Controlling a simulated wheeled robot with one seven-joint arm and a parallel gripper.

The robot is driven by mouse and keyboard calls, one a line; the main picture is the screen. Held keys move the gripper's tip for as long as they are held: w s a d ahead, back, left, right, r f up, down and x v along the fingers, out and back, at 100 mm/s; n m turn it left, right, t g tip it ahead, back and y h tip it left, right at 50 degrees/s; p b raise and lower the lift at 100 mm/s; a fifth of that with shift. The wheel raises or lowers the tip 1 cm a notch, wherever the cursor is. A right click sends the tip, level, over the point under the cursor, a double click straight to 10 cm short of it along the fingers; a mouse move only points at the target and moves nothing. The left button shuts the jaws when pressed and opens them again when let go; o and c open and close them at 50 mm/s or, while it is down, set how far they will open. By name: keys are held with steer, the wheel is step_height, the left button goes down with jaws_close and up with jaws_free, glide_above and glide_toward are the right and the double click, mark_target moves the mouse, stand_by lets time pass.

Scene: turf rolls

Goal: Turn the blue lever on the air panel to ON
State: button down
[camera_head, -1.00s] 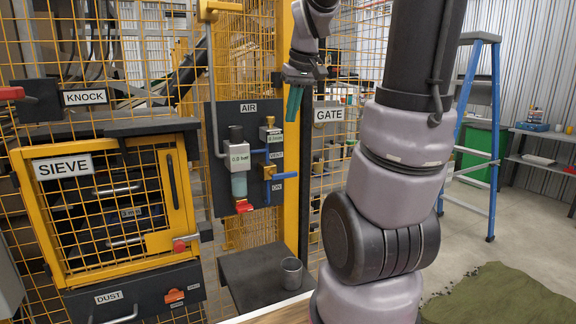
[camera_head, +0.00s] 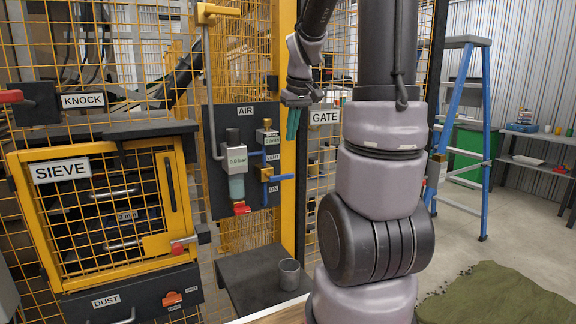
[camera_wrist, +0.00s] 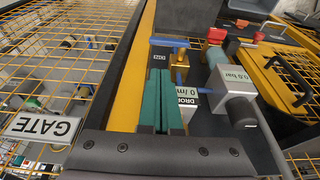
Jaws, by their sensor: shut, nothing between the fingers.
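The blue lever (camera_head: 281,177) sits on a brass valve (camera_head: 266,174) on the right side of the dark AIR panel (camera_head: 216,181). It sticks out level to the right, between a VENT label above and an ON label below.
A gauge reading 0.0 bar (camera_head: 235,158) and a red knob (camera_head: 241,208) are on the panel's left side. A yellow post (camera_head: 289,215) stands beside the panel, with the GATE sign (camera_head: 325,116) to its right. A dark shelf with a grey cup (camera_head: 290,274) lies below.

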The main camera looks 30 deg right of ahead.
mark_target(288, 174)
steer(key=s+x, duration=0.1)
steer(key=x, duration=0.9)
steer(key=shift+f, duration=0.4)
steer(key=shift+d, duration=0.1)
steer(key=shift+f+y, duration=0.15)
steer(key=shift+y, duration=0.15)
